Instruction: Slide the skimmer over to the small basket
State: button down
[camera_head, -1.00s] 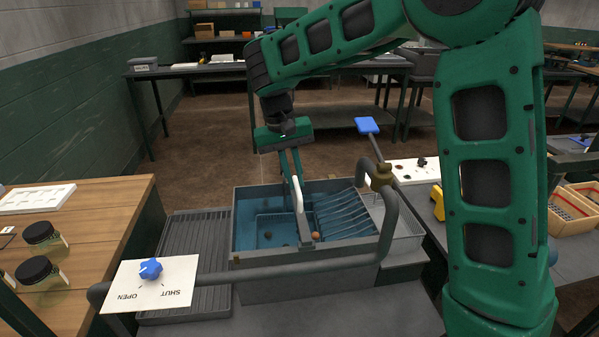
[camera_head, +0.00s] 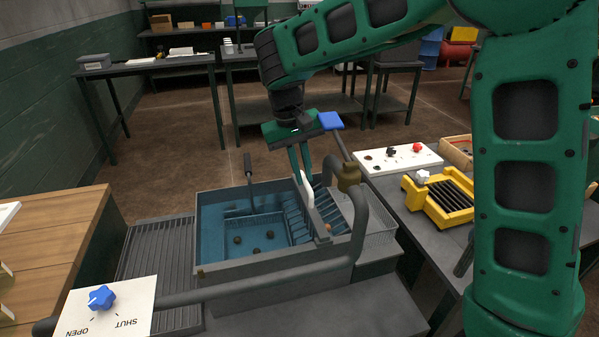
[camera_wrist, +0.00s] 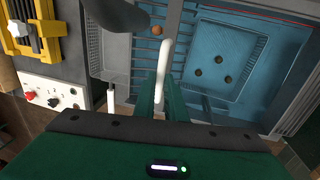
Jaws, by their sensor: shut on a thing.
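My gripper (camera_head: 303,172) is shut on the upright white skimmer (camera_head: 307,195) over the tank (camera_head: 215,266). In the wrist view the skimmer (camera_wrist: 163,68) stands between my green fingers. It is above the slatted ramp (camera_head: 296,222), near its right side. An orange ball (camera_head: 328,227) lies just right of the skimmer's lower end; it also shows in the wrist view (camera_wrist: 156,30). The small wire basket (camera_head: 376,241) is at the tank's right end, past the ramp, partly behind a grey pipe. The skimmer is apart from the basket. Its lower edge is hard to make out.
A submerged mesh tray (camera_head: 262,219) with several dark balls lies left of the ramp. A grey pipe (camera_head: 362,215) with a blue-handled valve (camera_head: 331,121) bends close to the basket. A dark handle (camera_head: 247,168) rises at the back left.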

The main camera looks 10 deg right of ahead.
jog(key=shift+w, duration=0.1)
jog(key=c, duration=1.8)
grip_release()
jog(key=shift+a+r, duration=0.35)
jog(key=shift+r, duration=1.4)
jog(key=shift+a+r, duration=0.35)
jog(key=shift+r, duration=1.45)
jog(key=shift+a+r, duration=0.35)
jog(key=shift+r, duration=1.4)
